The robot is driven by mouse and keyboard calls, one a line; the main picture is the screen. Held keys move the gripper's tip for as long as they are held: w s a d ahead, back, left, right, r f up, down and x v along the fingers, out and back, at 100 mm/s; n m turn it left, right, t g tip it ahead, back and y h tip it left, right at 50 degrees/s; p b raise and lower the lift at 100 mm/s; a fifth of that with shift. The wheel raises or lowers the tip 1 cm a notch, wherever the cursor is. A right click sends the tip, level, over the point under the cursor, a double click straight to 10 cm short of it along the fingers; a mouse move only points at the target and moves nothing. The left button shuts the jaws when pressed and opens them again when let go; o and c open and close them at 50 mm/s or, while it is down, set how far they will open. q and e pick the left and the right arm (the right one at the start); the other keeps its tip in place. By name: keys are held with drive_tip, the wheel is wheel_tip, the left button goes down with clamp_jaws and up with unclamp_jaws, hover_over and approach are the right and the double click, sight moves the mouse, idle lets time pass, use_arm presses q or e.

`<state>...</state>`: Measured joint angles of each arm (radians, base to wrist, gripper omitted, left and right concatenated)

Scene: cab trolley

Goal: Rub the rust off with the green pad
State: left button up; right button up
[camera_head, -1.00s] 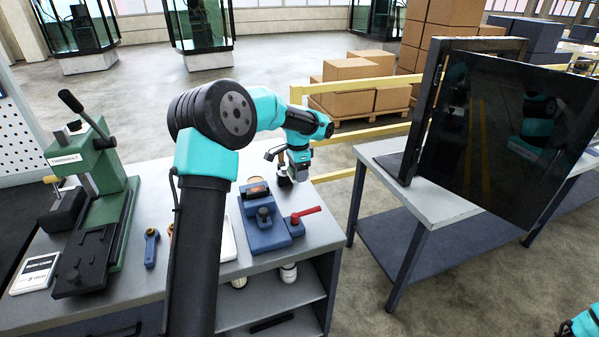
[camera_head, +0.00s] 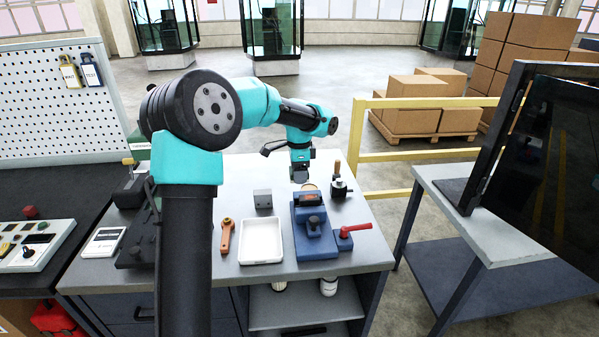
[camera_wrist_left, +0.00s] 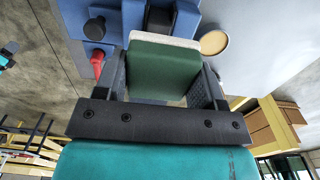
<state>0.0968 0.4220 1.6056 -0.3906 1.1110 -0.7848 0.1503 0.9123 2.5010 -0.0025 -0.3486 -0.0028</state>
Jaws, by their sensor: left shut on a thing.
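The green pad (camera_wrist_left: 165,70) with a pale edge sits between the two fingers of my left gripper (camera_wrist_left: 168,88) in the left wrist view. In the head view my left gripper (camera_head: 300,178) is shut, just behind the far end of the blue vise (camera_head: 316,240). The pad is hard to make out there. The vise also shows in the left wrist view (camera_wrist_left: 112,12), with a dark piece (camera_wrist_left: 160,14) partly hidden by the pad. A dark brownish piece (camera_head: 309,198) shows at the vise's top. I cannot make out the rust. My right gripper is out of view.
A round tan disc (camera_wrist_left: 213,42) lies beside the pad. A red handle (camera_head: 355,229) sticks out from the vise. A white tray (camera_head: 261,241), an orange tool (camera_head: 227,235), a grey block (camera_head: 263,199) and a wooden-handled tool (camera_head: 338,184) stand nearby. A yellow rail (camera_head: 420,154) runs behind.

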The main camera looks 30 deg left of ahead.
sight(318, 197)
use_arm(q)
drive_tip(key=shift+f, duration=0.1)
wheel_tip(318, 197, down, 7)
drive_tip(key=shift+w+d+f, duration=0.5)
drive_tip(key=shift+w+d, duration=0.1)
drive_tip(key=shift+d, duration=0.05)
drive_tip(key=shift+c, duration=0.2)
drive_tip(key=shift+w+d, duration=0.85)
drive_tip(key=shift+d, duration=0.2)
drive_tip(key=shift+w+d, duration=0.85)
drive_tip(key=shift+d, duration=0.15)
drive_tip(key=shift+s+a, duration=0.25)
drive_tip(key=shift+a, duration=0.05)
drive_tip(key=shift+s+a, duration=1)
drive_tip(key=shift+a, duration=0.2)
drive_tip(key=shift+s+a, duration=1)
drive_tip(key=shift+a, duration=0.2)
drive_tip(key=shift+a+r, duration=0.1)
drive_tip(key=shift+r, duration=4)
